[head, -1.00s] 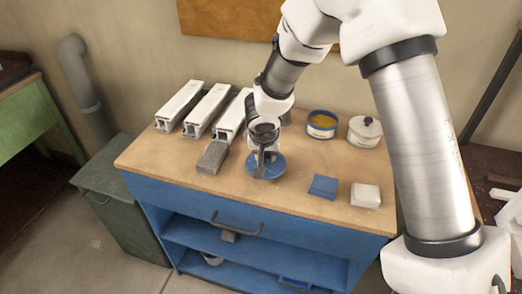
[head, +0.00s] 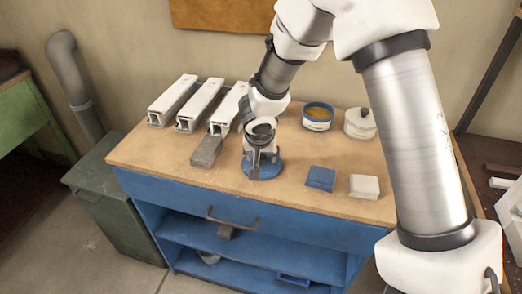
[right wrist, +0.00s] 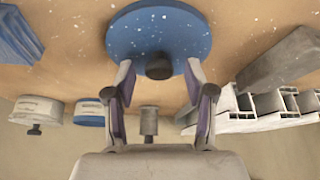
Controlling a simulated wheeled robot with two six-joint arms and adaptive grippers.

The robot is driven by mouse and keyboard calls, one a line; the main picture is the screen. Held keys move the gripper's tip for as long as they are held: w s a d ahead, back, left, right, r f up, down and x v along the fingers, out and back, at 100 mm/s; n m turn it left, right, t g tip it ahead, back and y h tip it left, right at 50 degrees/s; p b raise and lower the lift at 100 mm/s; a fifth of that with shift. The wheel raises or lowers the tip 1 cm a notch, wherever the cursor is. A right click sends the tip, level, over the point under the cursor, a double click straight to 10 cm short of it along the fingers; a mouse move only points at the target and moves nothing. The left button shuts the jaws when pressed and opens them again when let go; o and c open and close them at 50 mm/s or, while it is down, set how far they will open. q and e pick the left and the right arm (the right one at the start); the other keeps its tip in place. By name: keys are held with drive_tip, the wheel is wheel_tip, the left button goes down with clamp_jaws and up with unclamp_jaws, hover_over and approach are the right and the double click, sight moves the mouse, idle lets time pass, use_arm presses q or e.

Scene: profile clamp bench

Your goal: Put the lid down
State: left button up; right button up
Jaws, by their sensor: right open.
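The lid (head: 264,173) is a round blue disc with a dark knob. It lies on the wooden bench top (head: 215,178), knob up, right of the grey block. In the right wrist view, the lid (right wrist: 150,25) shows flat against the bench with its knob (right wrist: 158,66) between the fingertips. My right gripper (head: 262,158) is over the lid. Its two fingers (right wrist: 160,70) are apart, with a gap on each side of the knob. In the head view the gripper hides part of the lid. My left gripper is not in view.
An open blue-banded tin (head: 317,124) with yellowish contents and a lidded white pot (head: 360,129) stand behind right. A blue block (head: 320,178) and a white block (head: 364,187) lie right of the lid. A grey block (head: 207,150) and white profiles (head: 172,98) are left.

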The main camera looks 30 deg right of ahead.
drive_tip(key=shift+a+r, duration=0.1)
drive_tip(key=shift+r, duration=0.4)
drive_tip(key=p+v, duration=0.3)
drive_tip(key=v, duration=0.8)
drive_tip(key=shift+p, duration=0.3)
drive_tip(key=shift+s+r, duration=0.1)
drive_tip(key=shift+s, duration=0.05)
drive_tip(key=shift+a, duration=0.1)
